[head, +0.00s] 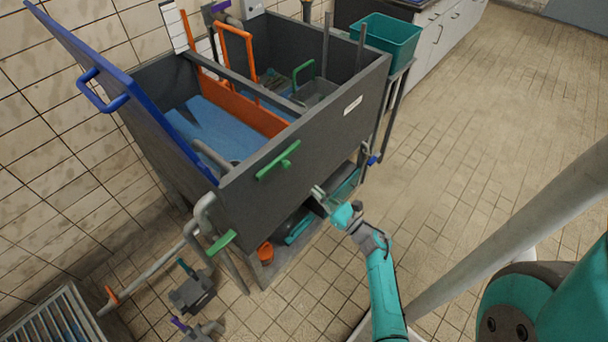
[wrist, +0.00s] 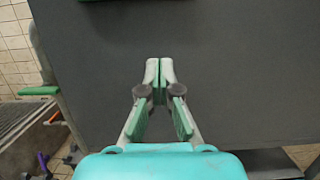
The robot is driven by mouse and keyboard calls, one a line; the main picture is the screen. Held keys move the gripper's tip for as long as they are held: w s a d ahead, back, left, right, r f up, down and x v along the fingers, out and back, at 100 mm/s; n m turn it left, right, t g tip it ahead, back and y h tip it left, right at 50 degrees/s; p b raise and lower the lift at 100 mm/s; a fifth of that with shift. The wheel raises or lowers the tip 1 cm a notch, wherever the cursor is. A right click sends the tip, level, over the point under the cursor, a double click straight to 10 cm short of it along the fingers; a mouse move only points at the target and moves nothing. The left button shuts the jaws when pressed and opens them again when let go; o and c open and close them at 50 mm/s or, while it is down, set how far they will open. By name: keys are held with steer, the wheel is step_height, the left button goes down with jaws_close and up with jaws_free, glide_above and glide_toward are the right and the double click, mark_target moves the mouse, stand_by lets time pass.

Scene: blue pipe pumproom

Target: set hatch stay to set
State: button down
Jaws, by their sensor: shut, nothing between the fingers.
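The blue hatch (head: 115,80) stands raised at the left end of the grey tank (head: 300,150), with a blue loop handle (head: 103,92) on its outer face. I cannot tell for sure which part is the hatch stay. A green lever (head: 278,162) lies slanted on the tank's front wall, near the rim. A sliver of green at the top edge of the wrist view may be that lever. My gripper (head: 318,193) is low in front of the tank wall, below the green lever. In the wrist view my gripper (wrist: 159,64) is shut and empty, pointing at the plain grey wall.
Another green lever (head: 221,241) sits on the pipe at the tank's left corner; it also shows in the wrist view (wrist: 38,91). An orange pipe frame (head: 236,45) rises at the tank's back. A teal bin (head: 387,38) stands at right. The floor (head: 480,110) to the right is clear.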

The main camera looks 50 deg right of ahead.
mark_target(283, 163)
steer(key=w+r, duration=0.6)
steer(key=w, duration=0.3)
steer(key=shift+w+a+r, duration=0.15)
steer(key=shift+a+r, duration=0.05)
steer(key=shift+r, duration=0.1)
stand_by(0.3)
